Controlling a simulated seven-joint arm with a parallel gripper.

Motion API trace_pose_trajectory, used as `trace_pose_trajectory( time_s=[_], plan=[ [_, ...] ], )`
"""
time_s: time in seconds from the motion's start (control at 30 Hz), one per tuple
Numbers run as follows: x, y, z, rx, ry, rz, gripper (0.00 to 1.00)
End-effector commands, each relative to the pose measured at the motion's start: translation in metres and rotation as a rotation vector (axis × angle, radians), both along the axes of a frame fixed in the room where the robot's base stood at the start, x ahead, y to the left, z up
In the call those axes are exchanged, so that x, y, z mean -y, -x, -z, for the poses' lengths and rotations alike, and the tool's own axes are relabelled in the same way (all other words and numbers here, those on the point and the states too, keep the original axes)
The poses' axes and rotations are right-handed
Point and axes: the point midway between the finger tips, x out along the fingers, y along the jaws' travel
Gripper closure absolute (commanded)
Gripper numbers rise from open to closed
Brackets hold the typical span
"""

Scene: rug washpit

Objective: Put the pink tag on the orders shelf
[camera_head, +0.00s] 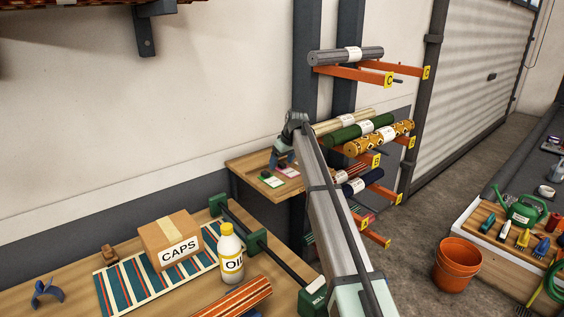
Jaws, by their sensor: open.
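A small pink tag (289,172) lies on a small wooden shelf (240,166) at the wall, in the middle of the view. A green tag (271,181) lies just to its left and nearer. My gripper (281,161) is at the end of my arm, beside and slightly above the pink tag, with its fingers pointing down. It is open and looks empty. My gripper and arm hide part of the shelf, and I cannot tell whether the fingers touch the tag. No label naming an orders shelf is readable.
Rolled rugs (365,131) lie on orange rack arms right of the shelf, close to my arm. A workbench (75,280) in front holds a CAPS box (170,242), an OIL bottle (230,254) and a striped rug (115,286). An orange bucket (457,264) stands on the floor.

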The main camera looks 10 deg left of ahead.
Motion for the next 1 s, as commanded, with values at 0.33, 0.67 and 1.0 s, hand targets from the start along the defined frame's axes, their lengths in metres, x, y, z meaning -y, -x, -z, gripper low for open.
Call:
trace_pose_trajectory(
  time_s=[0.33, 0.67, 1.0],
  plan=[
    [0.013, 0.013, -0.045, 0.002, -0.001, 0.000, 0.18],
    [0.028, 0.027, -0.096, 0.001, 0.000, 0.000, 0.18],
    [0.033, 0.033, -0.112, 0.000, 0.000, 0.000, 0.18]
  ],
)
